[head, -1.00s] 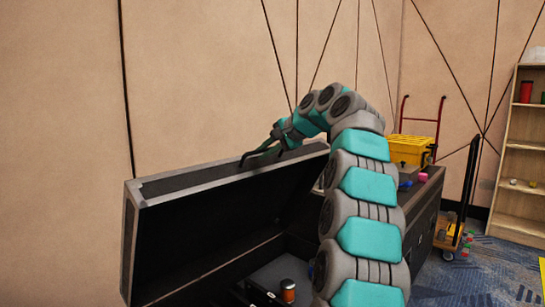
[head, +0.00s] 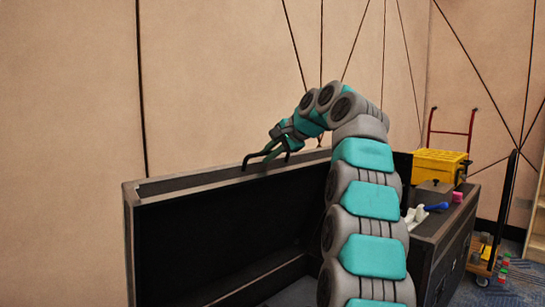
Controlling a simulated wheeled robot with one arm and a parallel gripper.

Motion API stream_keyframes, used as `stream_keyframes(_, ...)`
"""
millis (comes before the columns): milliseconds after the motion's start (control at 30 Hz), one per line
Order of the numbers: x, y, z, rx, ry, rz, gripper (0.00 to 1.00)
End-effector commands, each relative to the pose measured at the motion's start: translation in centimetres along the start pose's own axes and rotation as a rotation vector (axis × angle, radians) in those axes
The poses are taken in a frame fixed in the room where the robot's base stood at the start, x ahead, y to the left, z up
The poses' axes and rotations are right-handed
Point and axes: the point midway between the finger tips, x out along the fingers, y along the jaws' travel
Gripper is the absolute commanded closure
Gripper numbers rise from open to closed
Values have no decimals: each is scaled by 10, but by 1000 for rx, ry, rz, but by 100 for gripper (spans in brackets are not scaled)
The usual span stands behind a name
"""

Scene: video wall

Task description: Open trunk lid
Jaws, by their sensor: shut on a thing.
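The trunk lid (head: 205,240) is black with a grey metal rim and is raised, its dark inner face turned towards me. It stands nearly upright in front of the beige wall. My gripper (head: 267,157) is at the lid's top edge, near the middle of its length, with its dark fingers shut on that edge. The trunk's open body (head: 270,282) shows below the lid, and my arm hides its right part.
A black case (head: 447,228) on the right carries a yellow crate (head: 438,163), a blue-handled tool (head: 435,207) and a pink block (head: 457,197). A red hand truck (head: 473,133) stands behind. A wheeled cart (head: 487,262) is on the carpet at the right.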

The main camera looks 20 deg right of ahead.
Motion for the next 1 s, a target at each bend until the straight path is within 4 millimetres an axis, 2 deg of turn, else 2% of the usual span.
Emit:
stream_keyframes(533, 0, -1, 2, 0, 1, 1, 100)
stream_keyframes(567, 0, -1, 2, 0, 1, 1, 84)
stream_keyframes(800, 0, -1, 2, 0, 1, 1, 57)
stream_keyframes(1000, 0, -1, 2, 0, 1, 1, 56)
